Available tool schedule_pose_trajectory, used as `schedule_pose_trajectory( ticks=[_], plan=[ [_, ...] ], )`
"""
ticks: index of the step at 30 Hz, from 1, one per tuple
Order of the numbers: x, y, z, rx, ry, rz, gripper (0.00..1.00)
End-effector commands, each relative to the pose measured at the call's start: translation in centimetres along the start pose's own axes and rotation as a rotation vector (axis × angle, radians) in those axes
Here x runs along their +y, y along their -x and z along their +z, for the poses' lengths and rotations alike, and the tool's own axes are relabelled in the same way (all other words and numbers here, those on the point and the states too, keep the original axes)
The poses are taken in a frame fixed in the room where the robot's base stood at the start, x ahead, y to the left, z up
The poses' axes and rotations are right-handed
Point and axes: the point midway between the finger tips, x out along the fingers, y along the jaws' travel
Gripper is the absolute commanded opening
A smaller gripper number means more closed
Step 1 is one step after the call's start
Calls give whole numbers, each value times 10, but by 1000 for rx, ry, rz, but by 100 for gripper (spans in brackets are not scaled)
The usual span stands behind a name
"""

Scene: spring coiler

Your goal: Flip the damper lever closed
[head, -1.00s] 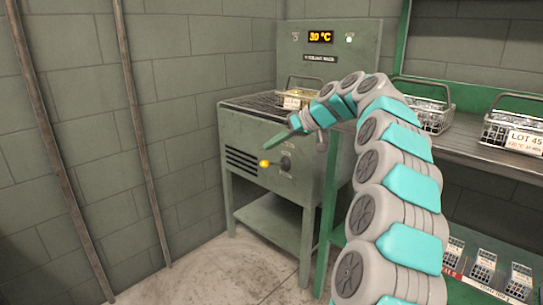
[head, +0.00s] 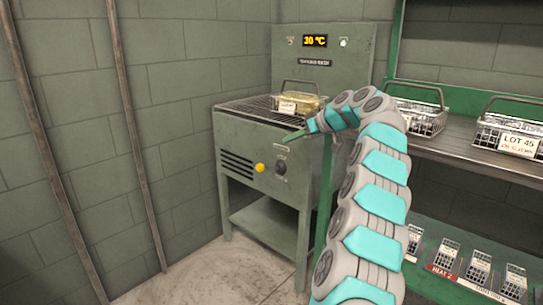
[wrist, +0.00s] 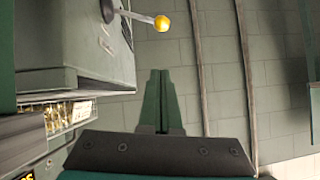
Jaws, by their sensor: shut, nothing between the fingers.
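The damper lever has a yellow knob (head: 260,168) and a dark pivot (head: 281,168) on the front panel of the green-grey oven. Its arm points left from the pivot, about level. In the wrist view the lever's rod and yellow knob (wrist: 162,23) stick out from the panel at the top. My gripper (head: 287,139) is shut and empty, its green fingers above and right of the knob in the head view, apart from it. In the wrist view the closed fingertips (wrist: 160,73) are below the knob, with a visible gap. Lettering near the pivot is too small to read.
A wire basket of gold-coloured parts (head: 298,103) sits on the oven's top grate. A shelf rack (head: 460,150) with baskets stands right. Floor and wall at left are clear.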

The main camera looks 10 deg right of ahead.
Motion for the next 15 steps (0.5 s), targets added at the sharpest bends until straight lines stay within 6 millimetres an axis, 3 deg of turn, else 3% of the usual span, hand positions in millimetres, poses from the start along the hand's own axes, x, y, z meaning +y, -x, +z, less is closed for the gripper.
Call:
schedule_pose_trajectory(
  ticks=[5, 15],
  plan=[
    [0, -19, 0, -2, -1, -1, 0],
    [0, -79, 0, -2, -1, 0, 0]
  ],
)
